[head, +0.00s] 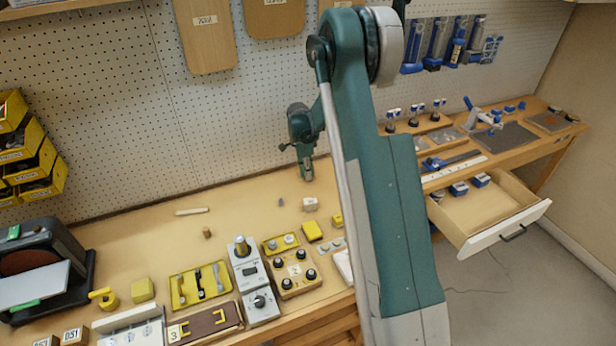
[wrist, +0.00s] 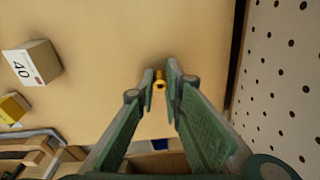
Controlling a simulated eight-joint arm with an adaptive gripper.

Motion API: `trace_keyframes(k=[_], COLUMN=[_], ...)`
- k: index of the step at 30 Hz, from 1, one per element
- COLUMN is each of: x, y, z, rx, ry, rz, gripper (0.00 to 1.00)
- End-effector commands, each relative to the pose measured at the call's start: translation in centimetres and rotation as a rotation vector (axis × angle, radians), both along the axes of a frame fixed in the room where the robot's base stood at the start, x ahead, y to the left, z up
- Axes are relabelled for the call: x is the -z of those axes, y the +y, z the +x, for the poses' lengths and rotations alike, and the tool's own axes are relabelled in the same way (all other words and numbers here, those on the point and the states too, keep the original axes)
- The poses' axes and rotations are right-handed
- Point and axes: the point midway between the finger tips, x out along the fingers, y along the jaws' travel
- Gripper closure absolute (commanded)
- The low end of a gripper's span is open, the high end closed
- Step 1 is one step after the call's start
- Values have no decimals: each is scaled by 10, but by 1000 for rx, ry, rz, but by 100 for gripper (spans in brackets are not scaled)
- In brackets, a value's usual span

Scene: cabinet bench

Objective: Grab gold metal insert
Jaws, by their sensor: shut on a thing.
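The gold metal insert (wrist: 159,79) is a small, shiny yellow piece between my two fingertips in the wrist view. My gripper (wrist: 161,77) is shut on it, with the insert right at the finger ends. In the head view my gripper (head: 307,177) points down over the back part of the bench, near the pegboard wall. The insert cannot be made out in the head view. How high it is above the bench top is hard to tell.
A wooden block labelled 40 (wrist: 36,63) stands left of my fingers in the wrist view. A yellow block (head: 312,231) and a panel with black knobs (head: 295,273) are nearer the front. The pegboard (head: 225,120) is close behind. Bench room left of my gripper is mostly clear.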

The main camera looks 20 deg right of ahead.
Motion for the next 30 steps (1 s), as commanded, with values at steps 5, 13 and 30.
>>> trace_keyframes(k=[5,13,30], x=[-2,-22,-95], y=[0,0,0], z=[0,0,0], rx=[0,0,0], ry=[0,0,0], rz=[0,0,0], gripper=[100,100,100])
